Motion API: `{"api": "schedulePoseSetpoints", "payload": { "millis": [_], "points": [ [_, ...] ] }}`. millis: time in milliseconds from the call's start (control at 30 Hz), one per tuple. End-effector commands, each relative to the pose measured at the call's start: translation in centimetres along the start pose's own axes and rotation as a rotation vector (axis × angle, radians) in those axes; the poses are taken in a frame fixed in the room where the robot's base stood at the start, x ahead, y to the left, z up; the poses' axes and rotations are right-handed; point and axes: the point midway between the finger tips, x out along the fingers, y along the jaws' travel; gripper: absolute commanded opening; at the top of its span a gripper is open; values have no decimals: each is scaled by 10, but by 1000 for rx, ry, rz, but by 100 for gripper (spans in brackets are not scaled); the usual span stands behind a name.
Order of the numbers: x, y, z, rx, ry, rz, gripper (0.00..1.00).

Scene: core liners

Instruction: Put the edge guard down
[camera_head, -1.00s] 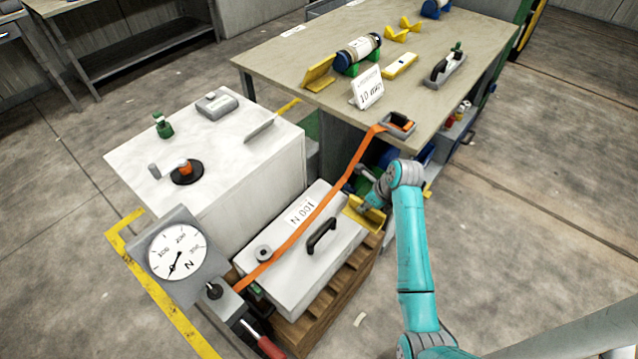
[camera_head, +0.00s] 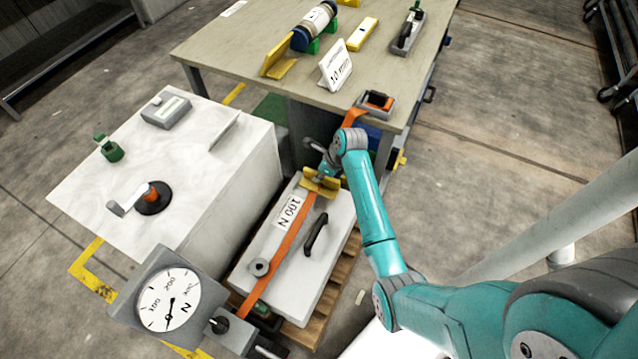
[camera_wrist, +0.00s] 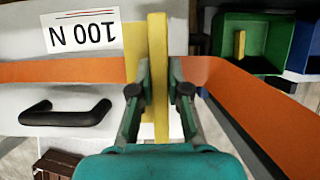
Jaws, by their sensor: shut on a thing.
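My gripper (camera_wrist: 159,95) is shut on the yellow edge guard (camera_wrist: 158,45). In the head view the edge guard (camera_head: 321,184) is at the far end of the white lidded case, over its edge where the orange strap (camera_head: 283,248) bends. In the wrist view the strap (camera_wrist: 60,71) runs up to the guard from the left and continues on the right (camera_wrist: 245,100). The white case (camera_head: 325,258) carries a "100 N" label (camera_head: 290,213) and a black handle (camera_head: 316,235). I cannot tell whether the guard touches the case or the strap.
A dial gauge (camera_head: 168,300) and ratchet sit at the strap's near end. A white bench (camera_head: 205,165) stands left of the case. The grey table (camera_head: 230,60) behind holds a cylinder (camera_head: 314,25), a second yellow guard (camera_head: 277,62) and a sign (camera_head: 335,65). The case stands on a wooden pallet (camera_head: 322,315).

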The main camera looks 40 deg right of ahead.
Motion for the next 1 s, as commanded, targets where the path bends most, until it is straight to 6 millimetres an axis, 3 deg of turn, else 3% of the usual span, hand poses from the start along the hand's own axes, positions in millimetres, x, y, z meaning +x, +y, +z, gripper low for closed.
{"api": "schedulePoseSetpoints", "payload": {
  "millis": [433,833,867,900,933,1000],
  "points": [
    [40,0,-17,1,1,2,0],
    [45,0,-19,0,0,0,0],
    [44,0,-19,0,-1,0,23],
    [44,0,-18,0,-1,0,33],
    [44,0,-19,0,0,0,41],
    [44,0,-19,0,0,0,41]
  ]
}}
